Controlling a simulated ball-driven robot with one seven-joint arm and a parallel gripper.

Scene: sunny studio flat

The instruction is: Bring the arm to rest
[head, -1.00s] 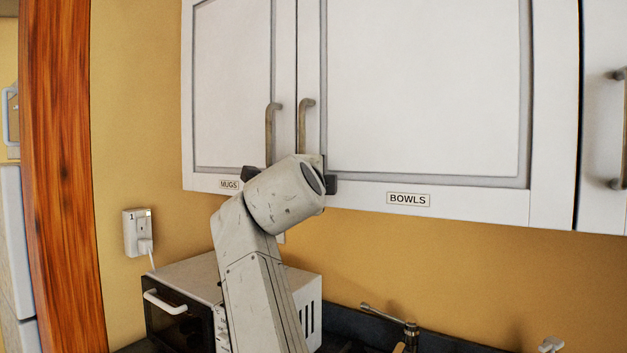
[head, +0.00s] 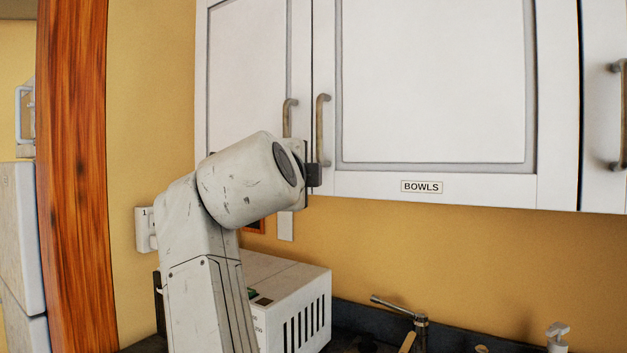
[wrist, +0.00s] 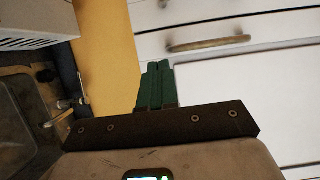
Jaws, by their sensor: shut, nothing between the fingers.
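My gripper (wrist: 155,86) shows in the wrist view as green fingers, closed together with nothing between them. In the head view my wrist covers the fingers, and only a dark part of the gripper's side shows in front of the cabinet's lower edge. My arm is raised and bent, with the wrist in front of the white wall cabinet (head: 430,80). In the wrist view the fingers point toward the cabinet's lower edge and the yellow wall, apart from the door handle (wrist: 208,44). How far they are from the cabinet is hard to tell.
The cabinet doors are shut, with two upright handles (head: 322,130) and a BOWLS label (head: 421,187). A white microwave (head: 300,290) stands below, behind my arm. A tap (head: 420,330) is at lower right. A wooden post (head: 75,180) stands at left.

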